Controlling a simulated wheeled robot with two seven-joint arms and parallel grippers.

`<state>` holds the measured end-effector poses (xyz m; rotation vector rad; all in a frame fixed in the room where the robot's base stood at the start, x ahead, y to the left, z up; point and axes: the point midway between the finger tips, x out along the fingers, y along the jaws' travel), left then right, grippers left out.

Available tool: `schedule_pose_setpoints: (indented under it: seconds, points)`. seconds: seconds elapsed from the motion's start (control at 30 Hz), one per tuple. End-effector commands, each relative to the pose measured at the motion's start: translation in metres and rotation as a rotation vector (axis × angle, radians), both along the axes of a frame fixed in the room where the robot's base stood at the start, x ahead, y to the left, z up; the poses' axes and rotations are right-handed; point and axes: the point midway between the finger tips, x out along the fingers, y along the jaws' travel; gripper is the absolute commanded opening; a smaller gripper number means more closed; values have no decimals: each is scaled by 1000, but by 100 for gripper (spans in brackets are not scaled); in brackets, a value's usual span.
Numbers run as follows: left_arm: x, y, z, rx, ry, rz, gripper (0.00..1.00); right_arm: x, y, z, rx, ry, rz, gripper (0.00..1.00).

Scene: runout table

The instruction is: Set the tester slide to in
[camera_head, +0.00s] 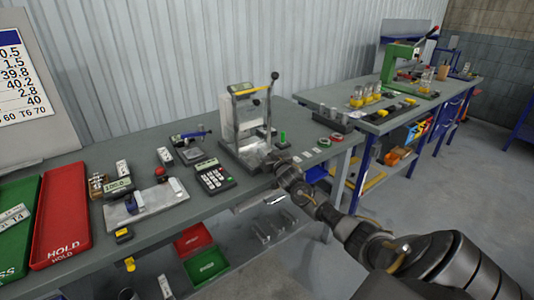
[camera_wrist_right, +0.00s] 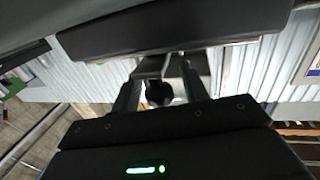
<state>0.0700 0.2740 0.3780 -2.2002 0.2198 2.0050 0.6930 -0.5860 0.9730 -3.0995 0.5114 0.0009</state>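The tester (camera_head: 245,122) is a metal frame with a yellow bar, a green top label and a tall black-knobbed lever. It stands on a grey base plate (camera_head: 236,157) on the bench. My right gripper (camera_head: 277,160) is at the front right of this base, low over the bench. In the right wrist view its two fingers (camera_wrist_right: 160,92) stand apart, with a dark round knob (camera_wrist_right: 158,93) seen between them and a gap on each side. I cannot tell whether this knob belongs to the slide. The slide and its position are hidden or too small to tell. My left gripper is not in view.
A calculator-like keypad (camera_head: 214,177) lies left of the tester. A metal fixture (camera_head: 145,203), a red HOLD tray (camera_head: 62,214) and a green tray (camera_head: 17,235) are further left. A second bench stands behind at right.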

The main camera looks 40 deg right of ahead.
Motion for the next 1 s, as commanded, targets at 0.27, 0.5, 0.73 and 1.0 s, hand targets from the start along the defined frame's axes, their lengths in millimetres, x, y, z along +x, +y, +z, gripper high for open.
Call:
schedule_pose_setpoints:
  seconds: [0.27, 0.5, 0.73, 1.0]
  points:
    - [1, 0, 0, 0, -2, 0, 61, -1, 1, 0, 0, 0, 1, 44]
    - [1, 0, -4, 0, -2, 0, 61, -27, 10, -2, -2, 2, 3, 44]
    - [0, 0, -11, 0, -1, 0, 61, -70, 25, -3, 0, 1, 3, 44]
    - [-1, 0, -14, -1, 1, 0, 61, -99, 34, -1, 0, 0, 1, 44]
